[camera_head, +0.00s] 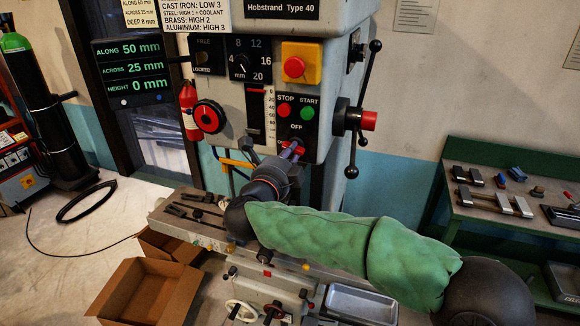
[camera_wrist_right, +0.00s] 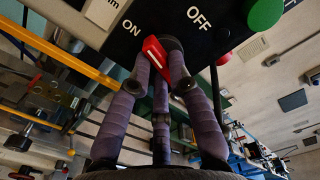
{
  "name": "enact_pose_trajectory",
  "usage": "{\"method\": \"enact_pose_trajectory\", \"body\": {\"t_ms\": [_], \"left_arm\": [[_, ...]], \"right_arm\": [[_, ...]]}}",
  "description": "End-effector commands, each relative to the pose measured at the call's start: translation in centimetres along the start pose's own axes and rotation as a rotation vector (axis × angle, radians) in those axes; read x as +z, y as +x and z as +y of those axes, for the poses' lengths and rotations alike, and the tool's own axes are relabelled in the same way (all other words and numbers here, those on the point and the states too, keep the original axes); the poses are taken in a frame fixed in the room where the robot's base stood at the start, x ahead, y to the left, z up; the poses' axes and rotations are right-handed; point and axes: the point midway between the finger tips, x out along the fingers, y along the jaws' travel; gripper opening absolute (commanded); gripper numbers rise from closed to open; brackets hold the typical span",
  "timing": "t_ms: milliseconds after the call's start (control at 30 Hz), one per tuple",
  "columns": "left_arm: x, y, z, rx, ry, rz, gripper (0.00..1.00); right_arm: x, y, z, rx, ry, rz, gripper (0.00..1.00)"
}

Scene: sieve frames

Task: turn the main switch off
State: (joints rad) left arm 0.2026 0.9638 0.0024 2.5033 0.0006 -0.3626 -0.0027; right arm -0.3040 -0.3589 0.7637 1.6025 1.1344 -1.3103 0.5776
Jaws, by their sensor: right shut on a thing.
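In the right wrist view the red handle (camera_wrist_right: 157,54) sits among my purple-padded fingers, near the ON and OFF lettering. My right gripper (camera_head: 290,152) reaches up to it from below and is shut on it; it also shows in the right wrist view (camera_wrist_right: 160,72). The fingers hide part of the handle and its pivot, so I cannot tell its exact setting. My left gripper is not in view.
Above the switch are a red STOP button (camera_head: 284,111), a green START button (camera_head: 307,112) and a yellow-backed red button (camera_head: 295,67). A lever wheel (camera_head: 357,119) projects on the right. The machine table (camera_head: 190,213) lies below; a green bench (camera_head: 490,215) stands right.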

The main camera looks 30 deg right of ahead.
Motion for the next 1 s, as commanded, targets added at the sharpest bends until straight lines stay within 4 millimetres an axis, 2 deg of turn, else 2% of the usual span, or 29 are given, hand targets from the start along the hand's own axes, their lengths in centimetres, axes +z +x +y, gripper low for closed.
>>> {"method": "enact_pose_trajectory", "body": {"t_ms": [33,100,600,1000], "left_arm": [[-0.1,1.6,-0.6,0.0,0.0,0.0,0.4],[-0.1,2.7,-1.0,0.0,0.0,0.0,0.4],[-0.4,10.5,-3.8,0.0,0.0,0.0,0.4],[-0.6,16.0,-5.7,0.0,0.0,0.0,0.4]], "right_arm": [[-0.2,0.0,0.8,0.0,0.041,-0.001,0.0],[-0.1,0.0,0.8,0.0,0.102,-0.001,0.0],[0.1,0.0,0.8,0.002,0.559,0.0,0.0],[0.3,0.0,0.6,0.003,0.934,0.001,0.0]]}}
